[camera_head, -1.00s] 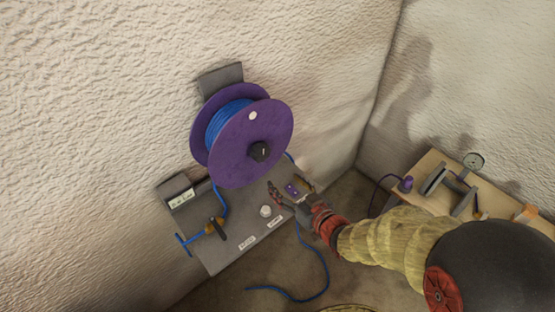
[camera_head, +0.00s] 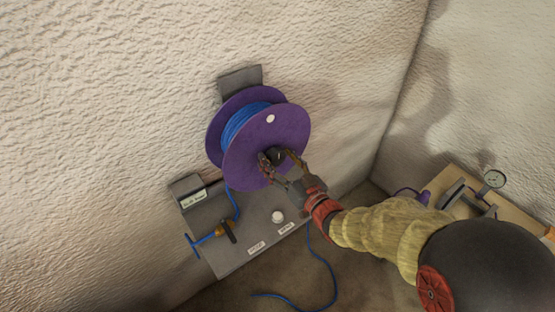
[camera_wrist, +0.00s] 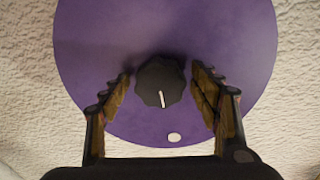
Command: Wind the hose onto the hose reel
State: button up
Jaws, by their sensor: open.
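The purple hose reel (camera_head: 245,155) is fixed to the wall on a grey bracket, with blue hose (camera_head: 243,120) wound between its two flanges. A loose length of hose (camera_head: 325,270) hangs below the panel and lies on the floor. My gripper (camera_head: 278,160) is in front of the reel's lower front flange. In the wrist view my gripper (camera_wrist: 160,97) is open, its fingers on both sides of the black knob (camera_wrist: 160,82) at the flange's centre. A gap shows on each side of the knob. A white dot (camera_wrist: 174,137) is on the flange.
A grey panel (camera_head: 240,255) below the reel carries a valve with a brass body (camera_head: 226,229), a white button (camera_head: 278,216) and labels. A wooden bench (camera_head: 455,180) with a gauge (camera_head: 494,179) stands at the right. Rough walls enclose the corner.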

jog(key=shift+c, duration=1.1)
grip_shut()
